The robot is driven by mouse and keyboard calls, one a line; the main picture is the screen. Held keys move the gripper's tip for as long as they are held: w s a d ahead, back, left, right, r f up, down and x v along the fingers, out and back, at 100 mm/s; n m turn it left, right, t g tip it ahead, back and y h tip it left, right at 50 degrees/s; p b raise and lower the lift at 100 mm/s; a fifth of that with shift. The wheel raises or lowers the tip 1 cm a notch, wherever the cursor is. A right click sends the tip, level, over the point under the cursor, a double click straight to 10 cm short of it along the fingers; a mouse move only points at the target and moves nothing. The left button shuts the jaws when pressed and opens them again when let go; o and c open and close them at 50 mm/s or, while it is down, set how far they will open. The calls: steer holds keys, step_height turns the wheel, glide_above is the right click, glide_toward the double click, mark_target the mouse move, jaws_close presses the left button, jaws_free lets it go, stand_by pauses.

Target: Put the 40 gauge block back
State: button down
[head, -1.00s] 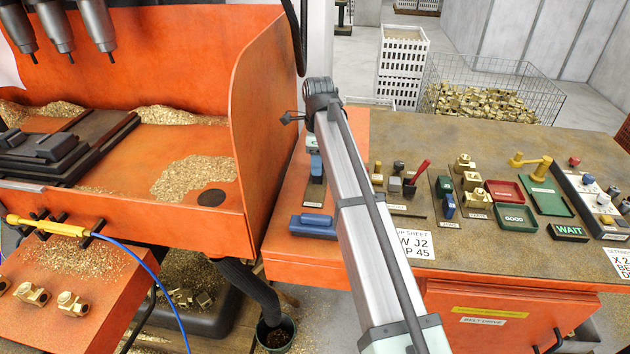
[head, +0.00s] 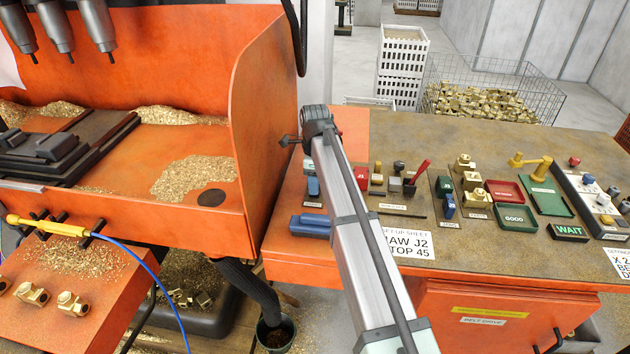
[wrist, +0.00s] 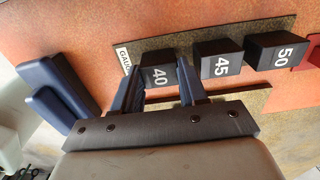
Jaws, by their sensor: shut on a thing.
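The 40 gauge block (wrist: 158,76) is dark with a white number and sits between the blue fingers of my gripper (wrist: 160,88) in the wrist view. My gripper is shut on it. The block is in line with the 45 block (wrist: 219,62) and the 50 block (wrist: 276,52), over the label end of the gauge strip (wrist: 182,36). I cannot tell whether its underside touches the strip. In the head view the blue fingers of my gripper (head: 312,178) show left of my arm, over the strip; the block cannot be made out there.
A blue two-part object (head: 310,225) lies near the bench's front left; it also shows in the wrist view (wrist: 60,92). The 45 block stands close beside the right finger. A setup sheet (head: 403,243), red block (head: 361,177) and green trays (head: 513,216) lie to the right.

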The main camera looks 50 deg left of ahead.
steer(key=shift+f, duration=0.15)
steer(key=c, duration=0.9)
jaws_free()
step_height(320, 180, up, 12)
steer(key=shift+r, duration=0.15)
